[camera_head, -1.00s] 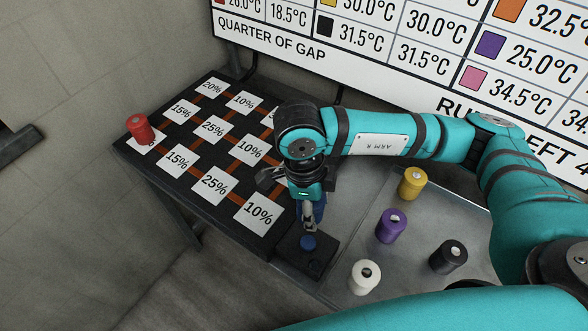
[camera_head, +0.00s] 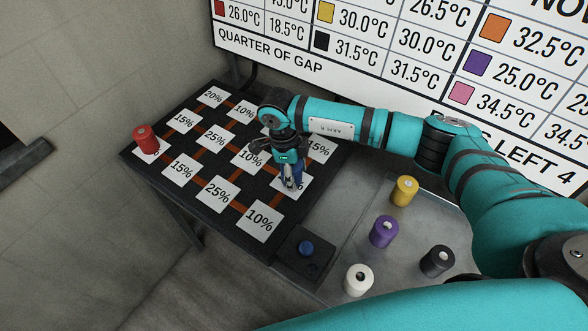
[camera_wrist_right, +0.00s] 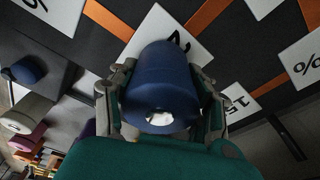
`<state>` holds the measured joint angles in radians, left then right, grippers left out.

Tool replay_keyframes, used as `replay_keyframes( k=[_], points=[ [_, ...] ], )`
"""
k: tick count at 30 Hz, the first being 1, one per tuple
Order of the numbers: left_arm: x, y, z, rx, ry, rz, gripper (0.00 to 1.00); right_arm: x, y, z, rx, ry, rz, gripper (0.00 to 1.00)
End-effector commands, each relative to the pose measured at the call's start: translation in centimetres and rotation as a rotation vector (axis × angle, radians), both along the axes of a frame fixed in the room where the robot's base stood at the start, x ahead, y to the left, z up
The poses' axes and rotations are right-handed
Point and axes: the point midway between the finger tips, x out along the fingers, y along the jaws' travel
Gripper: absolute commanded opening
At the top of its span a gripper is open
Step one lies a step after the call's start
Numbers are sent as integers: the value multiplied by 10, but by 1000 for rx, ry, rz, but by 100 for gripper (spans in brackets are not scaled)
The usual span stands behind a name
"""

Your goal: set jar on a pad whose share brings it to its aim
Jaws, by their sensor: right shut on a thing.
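My right gripper (camera_head: 290,180) is shut on a dark blue jar (camera_wrist_right: 160,85), which fills the middle of the right wrist view. In the head view the blue jar (camera_head: 298,170) is partly hidden by the fingers. It is over a white pad (camera_head: 288,189) near the right edge of the black board (camera_head: 222,222). The jar and gripper cover this pad's label; I cannot tell whether the jar touches it. Other pads show 10% (camera_head: 258,219), 25% (camera_head: 217,193), 15% (camera_head: 183,169) and 20% (camera_head: 213,96). My left gripper is not in view.
A red jar (camera_head: 145,138) stands on a pad at the board's left corner. Yellow (camera_head: 404,190), purple (camera_head: 384,231), black (camera_head: 437,261) and white (camera_head: 358,279) jars stand on the metal tray (camera_head: 335,225). A blue button (camera_head: 306,248) sits on a black box. A temperature sign (camera_head: 400,60) stands behind.

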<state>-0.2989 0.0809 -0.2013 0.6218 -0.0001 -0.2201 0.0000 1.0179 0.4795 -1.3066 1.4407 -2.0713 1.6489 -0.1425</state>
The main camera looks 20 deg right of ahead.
Motion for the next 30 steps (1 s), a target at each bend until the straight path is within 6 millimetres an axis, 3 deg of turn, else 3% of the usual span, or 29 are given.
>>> replay_keyframes(
  k=[11, 12, 17, 25, 30],
  points=[
    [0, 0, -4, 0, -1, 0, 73, 0, 0, -6, 0, -1, 0, 13],
    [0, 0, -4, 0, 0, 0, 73, 0, 0, -6, 0, -1, 0, 51],
    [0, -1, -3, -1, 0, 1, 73, 0, 0, -5, 0, 0, 0, 72],
    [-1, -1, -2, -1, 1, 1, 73, 0, 0, -4, 1, 0, 0, 73],
    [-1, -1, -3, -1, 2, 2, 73, 2, 2, 7, 3, -4, 0, 73]
  ],
)
